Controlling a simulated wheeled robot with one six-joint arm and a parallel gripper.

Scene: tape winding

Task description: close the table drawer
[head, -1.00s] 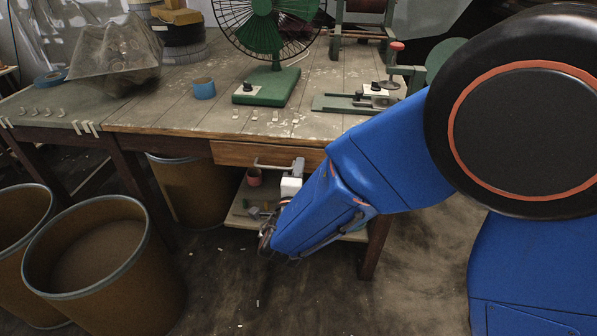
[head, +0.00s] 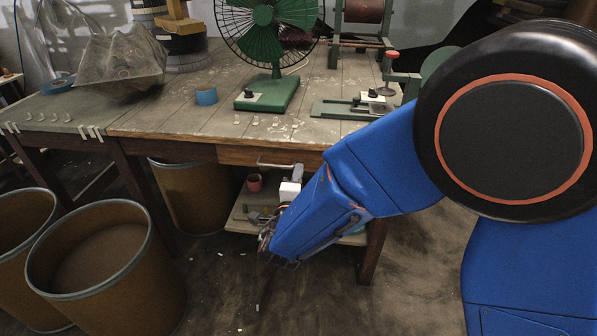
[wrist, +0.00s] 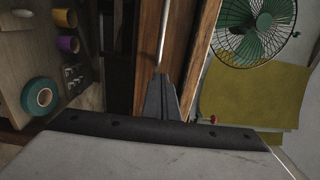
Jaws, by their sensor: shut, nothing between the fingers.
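The table drawer (head: 232,156) has a wooden front under the table's front edge, with a pale bar handle (head: 270,165). Its front also shows in the wrist view (wrist: 148,45), where the handle (wrist: 164,35) runs along it. My gripper (wrist: 161,78) is shut and empty, its dark fingertips at the near end of the handle in that picture. I cannot tell whether they touch it. In the head view my blue arm hides part of the drawer front and most of the gripper. How far the drawer stands out is hard to judge.
The table (head: 150,118) carries a green fan (head: 268,93), a blue tape roll (head: 206,96) and a green winding fixture (head: 355,108). A lower shelf (head: 238,222) holds tape rolls and small items. Brown drums (head: 105,265) stand at left.

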